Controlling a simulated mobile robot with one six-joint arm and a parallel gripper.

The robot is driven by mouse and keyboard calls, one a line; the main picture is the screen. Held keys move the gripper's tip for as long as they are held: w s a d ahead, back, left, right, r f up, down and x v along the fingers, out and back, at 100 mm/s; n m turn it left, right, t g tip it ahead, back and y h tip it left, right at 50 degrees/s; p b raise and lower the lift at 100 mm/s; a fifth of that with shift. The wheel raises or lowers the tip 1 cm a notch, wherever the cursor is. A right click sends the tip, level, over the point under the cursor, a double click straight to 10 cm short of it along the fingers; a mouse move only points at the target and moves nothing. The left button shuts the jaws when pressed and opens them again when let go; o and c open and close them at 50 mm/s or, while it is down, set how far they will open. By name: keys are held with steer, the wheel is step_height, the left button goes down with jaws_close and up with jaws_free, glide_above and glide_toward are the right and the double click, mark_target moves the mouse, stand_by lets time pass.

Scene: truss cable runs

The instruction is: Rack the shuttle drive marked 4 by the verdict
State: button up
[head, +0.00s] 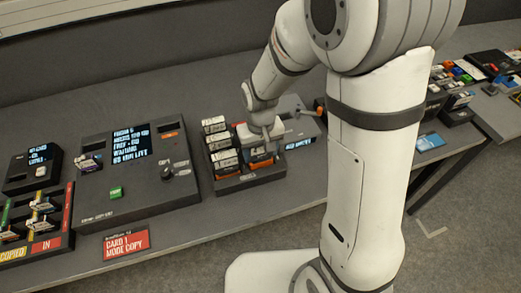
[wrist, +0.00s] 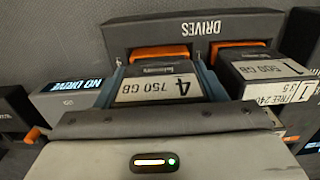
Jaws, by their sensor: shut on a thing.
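The shuttle drive marked 4, 750 GB (wrist: 158,88), is a dark block with a white label, in the middle of the wrist view. My gripper (wrist: 160,82) is shut on it, with a blue-grey finger along each side. The drive is at the rack marked DRIVES (wrist: 190,33); whether it is seated or slightly raised I cannot tell. In the head view my gripper (head: 262,148) is over the right column of the drive rack (head: 235,184), hiding most of the held drive. A drive marked 1, 500 GB (wrist: 262,70) stands beside it.
A unit with a NO DRIVE display (wrist: 82,85) is beside the rack; its lit screen (head: 300,143) also shows in the head view. A console with a text screen (head: 130,145) stands left of the rack. COPIED and IN trays (head: 38,228) are farther left.

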steer(key=shift+f+b, duration=0.55)
steer(key=shift+f, duration=0.05)
stand_by(0.4)
steer(key=o, duration=1.5)
steer(key=shift+r, duration=0.1)
steer(key=shift+r+p, duration=2.8)
steer(key=shift+r, duration=0.9)
